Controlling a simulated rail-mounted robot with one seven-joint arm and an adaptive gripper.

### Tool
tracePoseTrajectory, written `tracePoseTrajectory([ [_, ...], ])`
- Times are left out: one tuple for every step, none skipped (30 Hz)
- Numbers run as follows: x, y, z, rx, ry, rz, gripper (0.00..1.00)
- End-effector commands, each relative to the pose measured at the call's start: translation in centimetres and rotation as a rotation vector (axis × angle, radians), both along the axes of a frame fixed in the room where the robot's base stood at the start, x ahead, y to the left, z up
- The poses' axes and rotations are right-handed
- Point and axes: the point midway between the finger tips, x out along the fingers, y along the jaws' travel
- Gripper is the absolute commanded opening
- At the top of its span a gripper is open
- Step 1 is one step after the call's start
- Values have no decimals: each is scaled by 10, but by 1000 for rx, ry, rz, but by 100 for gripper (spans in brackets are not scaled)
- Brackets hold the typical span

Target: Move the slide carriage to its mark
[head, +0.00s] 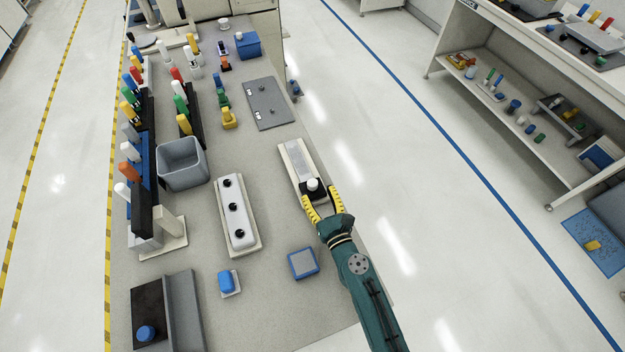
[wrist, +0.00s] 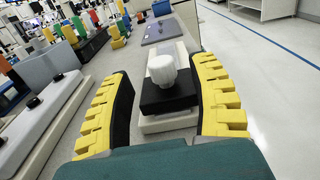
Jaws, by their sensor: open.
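The slide carriage (head: 315,193) is a black block with a white knob (head: 313,184) on top. It sits on a pale slide base (head: 291,160) near the table's right edge, at the end of the track closest to my arm. In the wrist view the black carriage (wrist: 168,97) and white knob (wrist: 162,68) stand between my fingers. My gripper (head: 323,204) is open, its two yellow fingers on either side of the carriage with gaps, not closed on it. The mark cannot be made out in either view.
A white block with three black knobs (head: 238,226) lies left of the slide. A blue-grey square pad (head: 303,263) is in front. A grey plate (head: 268,104) lies beyond the slide. A grey bin (head: 182,166) and rows of coloured handles fill the left side.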

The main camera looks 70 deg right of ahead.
Motion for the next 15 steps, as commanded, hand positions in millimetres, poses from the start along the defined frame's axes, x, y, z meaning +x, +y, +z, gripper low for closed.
tracePoseTrajectory([
  [9, -9, 1, -1, -1, 1, 60],
  [13, -13, 1, -1, -1, 1, 60],
  [18, -19, 0, -1, -1, 1, 60],
  [21, -22, -1, -1, -1, 1, 60],
  [24, -25, -1, -1, -1, 1, 60],
  [27, -28, -1, -1, -1, 1, 60],
  [29, -30, -1, -1, -1, 1, 60],
  [31, -32, -1, 0, 0, 1, 60],
  [32, -33, -1, 0, 0, 1, 60],
  [32, -34, -1, 0, 0, 1, 60],
  [33, -35, -1, -1, 1, 1, 60],
  [33, -35, -1, 0, 0, 1, 60],
  [33, -35, -1, 0, 0, 1, 60],
  [33, -35, -1, -1, 1, 1, 60],
  [33, -35, -1, -1, 1, 1, 60],
])
